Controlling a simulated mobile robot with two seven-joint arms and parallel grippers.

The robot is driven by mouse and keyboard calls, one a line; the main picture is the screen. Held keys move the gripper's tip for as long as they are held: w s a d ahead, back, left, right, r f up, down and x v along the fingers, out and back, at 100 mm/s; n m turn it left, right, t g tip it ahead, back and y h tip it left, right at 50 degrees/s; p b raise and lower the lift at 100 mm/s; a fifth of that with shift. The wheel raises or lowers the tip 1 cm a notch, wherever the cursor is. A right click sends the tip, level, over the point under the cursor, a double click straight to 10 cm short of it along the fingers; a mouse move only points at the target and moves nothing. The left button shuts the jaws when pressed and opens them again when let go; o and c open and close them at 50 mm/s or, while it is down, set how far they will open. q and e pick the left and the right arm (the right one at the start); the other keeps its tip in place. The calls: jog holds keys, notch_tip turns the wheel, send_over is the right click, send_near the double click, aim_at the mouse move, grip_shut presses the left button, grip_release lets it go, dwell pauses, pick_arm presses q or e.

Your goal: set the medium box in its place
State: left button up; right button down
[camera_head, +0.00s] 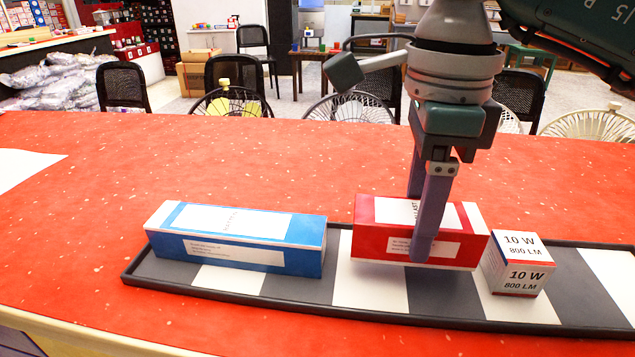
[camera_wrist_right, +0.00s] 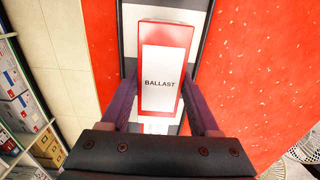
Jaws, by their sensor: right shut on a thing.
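The medium box is a red and white box (camera_head: 370,240) with a white label, marked BALLAST in the right wrist view (camera_wrist_right: 160,80). It sits on or just above the striped tray (camera_head: 300,290), between a long blue box (camera_head: 235,238) and a small white box (camera_head: 515,265) marked 10 W 800 LM. My right gripper (camera_head: 424,225) comes down from above with a finger on each long side of the red box and is shut on it. The near finger covers part of the box's front label. My left gripper is not in view.
The tray has a low dark rim and black and white stripes. It stands on a red speckled table (camera_head: 100,200), clear behind the tray. A white sheet (camera_head: 25,170) lies at the left. Chairs (camera_head: 230,75) stand beyond the table's far edge.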

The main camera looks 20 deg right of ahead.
notch_tip(320, 180, down, 3)
jog(key=shift+f, duration=0.1)
jog(key=shift+f, duration=0.1)
jog(key=shift+c, duration=0.6)
grip_release()
jog(key=shift+b, duration=0.3)
jog(key=shift+r+p, duration=0.3)
notch_tip(320, 180, up, 12)
jog(key=shift+f+p, duration=0.15)
jog(key=shift+p, duration=0.6)
